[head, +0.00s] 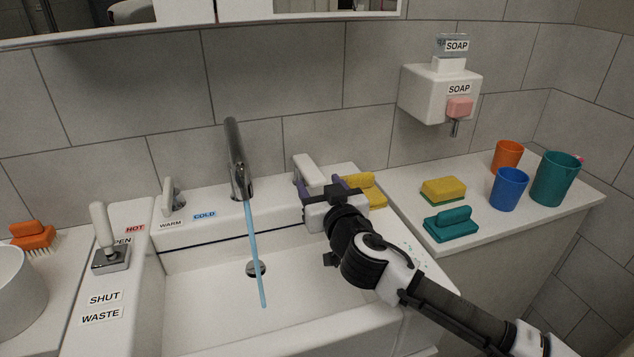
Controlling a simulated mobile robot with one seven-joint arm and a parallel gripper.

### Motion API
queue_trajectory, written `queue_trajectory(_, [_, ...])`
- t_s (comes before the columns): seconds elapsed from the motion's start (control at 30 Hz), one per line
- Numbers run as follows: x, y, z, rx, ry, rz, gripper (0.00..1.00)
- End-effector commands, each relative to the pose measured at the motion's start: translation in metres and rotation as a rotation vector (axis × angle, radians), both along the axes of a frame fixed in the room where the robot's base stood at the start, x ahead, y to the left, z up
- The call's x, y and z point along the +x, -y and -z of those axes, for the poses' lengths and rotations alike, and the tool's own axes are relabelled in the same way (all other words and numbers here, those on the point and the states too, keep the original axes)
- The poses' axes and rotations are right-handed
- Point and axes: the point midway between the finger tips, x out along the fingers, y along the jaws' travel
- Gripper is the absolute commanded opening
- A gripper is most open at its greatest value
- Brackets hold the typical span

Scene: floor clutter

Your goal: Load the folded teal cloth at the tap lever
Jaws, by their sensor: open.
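A teal block with a raised grip (452,224) lies on the right counter near its front edge. It looks more like a brush than a folded cloth; I see no clear cloth. A white lever (309,169) stands at the sink's back rim, right of the metal tap (236,160). A smaller lever (169,196) stands left of the tap by the WARM and COLD labels. A blue stream runs from the spout into the basin. My gripper (320,185) is open at the right lever, with its purple fingers apart near the lever's base. Contact cannot be told.
A yellow brush (364,190) lies just behind my gripper. The right counter holds a yellow sponge (443,190) and orange, blue (509,189) and teal (555,178) cups. A soap dispenser (440,92) hangs above. A waste lever (105,226) stands left of the basin.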

Motion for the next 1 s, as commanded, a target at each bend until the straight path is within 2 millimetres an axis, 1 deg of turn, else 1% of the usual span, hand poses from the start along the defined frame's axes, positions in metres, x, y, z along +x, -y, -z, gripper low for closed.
queue_trajectory(0.03, [-0.009, 0.004, 0.001, 0.003, 0.0, 0.003, 0.58])
queue_trajectory(0.1, [-0.02, 0.007, 0.001, 0.002, 0.0, 0.002, 0.58])
queue_trajectory(0.3, [-0.04, 0.013, -0.001, 0.001, 0.0, 0.001, 0.58])
queue_trajectory(0.43, [-0.044, 0.015, -0.001, 0.0, 0.0, 0.001, 0.58])
queue_trajectory(0.73, [-0.044, 0.014, -0.004, 0.0, 0.0, 0.0, 0.58])
queue_trajectory(0.77, [-0.044, 0.014, -0.006, 0.0, 0.0, 0.0, 0.58])
queue_trajectory(0.87, [-0.044, 0.014, -0.024, 0.0, 0.0, 0.0, 0.58])
queue_trajectory(0.97, [-0.044, 0.014, -0.052, 0.0, 0.0, 0.0, 0.58])
queue_trajectory(1.0, [-0.044, 0.015, -0.065, 0.0, 0.0, 0.0, 0.58])
